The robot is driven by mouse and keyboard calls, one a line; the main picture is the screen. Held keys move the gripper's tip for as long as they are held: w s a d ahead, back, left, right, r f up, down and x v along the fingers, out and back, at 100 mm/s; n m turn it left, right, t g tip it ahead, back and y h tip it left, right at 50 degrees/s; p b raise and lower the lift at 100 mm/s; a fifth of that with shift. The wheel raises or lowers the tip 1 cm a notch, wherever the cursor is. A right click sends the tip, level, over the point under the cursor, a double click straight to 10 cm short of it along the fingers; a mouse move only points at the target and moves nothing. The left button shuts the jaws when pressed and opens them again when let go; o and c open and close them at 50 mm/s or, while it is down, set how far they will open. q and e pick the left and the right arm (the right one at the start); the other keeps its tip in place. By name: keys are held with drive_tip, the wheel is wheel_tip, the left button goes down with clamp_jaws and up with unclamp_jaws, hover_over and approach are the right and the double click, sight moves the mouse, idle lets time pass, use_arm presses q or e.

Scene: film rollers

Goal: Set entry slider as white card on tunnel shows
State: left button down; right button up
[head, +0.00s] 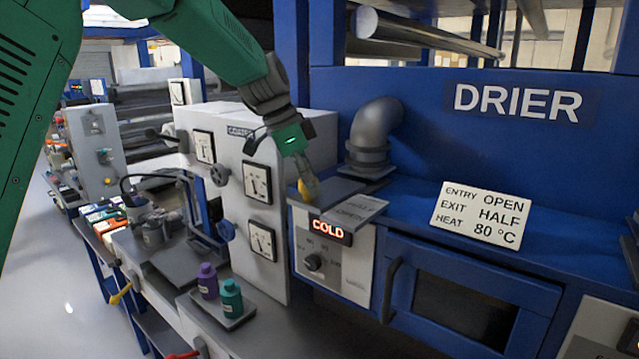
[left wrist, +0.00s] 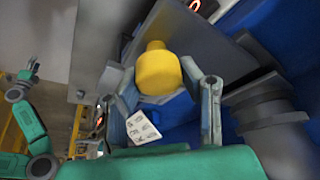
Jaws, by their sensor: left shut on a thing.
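The white card (head: 481,212) leans on the blue drier tunnel and reads ENTRY OPEN, EXIT HALF, HEAT 80 °C. My left gripper (head: 305,180) is above the tunnel's left end, pointing down. It is shut on the yellow knob (left wrist: 158,70) of the entry slider, which sits between the fingers in the left wrist view. Beside it in the head view is a grey label plate (head: 357,212) with HALF and OPEN on it. The slider's exact setting cannot be read. A green arm (left wrist: 38,130) shows small in the left wrist view; its gripper's state is unclear.
A grey elbow pipe (head: 375,135) rises close behind my left gripper. The control panel (head: 345,275) below shows COLD above a dial. Purple (head: 207,281) and teal (head: 231,299) bottles stand on a tray. A grey cabinet (head: 225,215) with gauges stands left.

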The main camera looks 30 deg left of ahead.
use_arm(q)
drive_tip(key=shift+s+a+f, duration=0.1)
drive_tip(key=shift+s+f, duration=0.1)
drive_tip(key=shift+f, duration=0.05)
use_arm(e)
drive_tip(key=shift+d, duration=0.1)
use_arm(q)
drive_tip(key=c, duration=1.1)
unclamp_jaws()
drive_tip(key=shift+s, duration=0.1)
drive_tip(key=shift+o, duration=0.2)
drive_tip(key=shift+s+a+r, duration=0.15)
drive_tip(key=shift+s+a, duration=0.1)
drive_tip(key=shift+a, duration=0.1)
drive_tip(key=shift+w+a, duration=0.1)
drive_tip(key=shift+a, duration=0.1)
drive_tip(key=shift+w+r, duration=0.1)
drive_tip(key=shift+r, duration=0.2)
drive_tip(key=v, duration=1.1)
drive_tip(key=shift+s+r, duration=0.15)
drive_tip(key=shift+s, duration=0.1)
use_arm(e)
drive_tip(key=shift+s+a+r, duration=0.1)
drive_tip(key=shift+s+a, duration=0.05)
drive_tip(key=shift+a, duration=0.1)
use_arm(q)
drive_tip(key=shift+d, duration=0.2)
use_arm(e)
drive_tip(key=shift+d, duration=0.1)
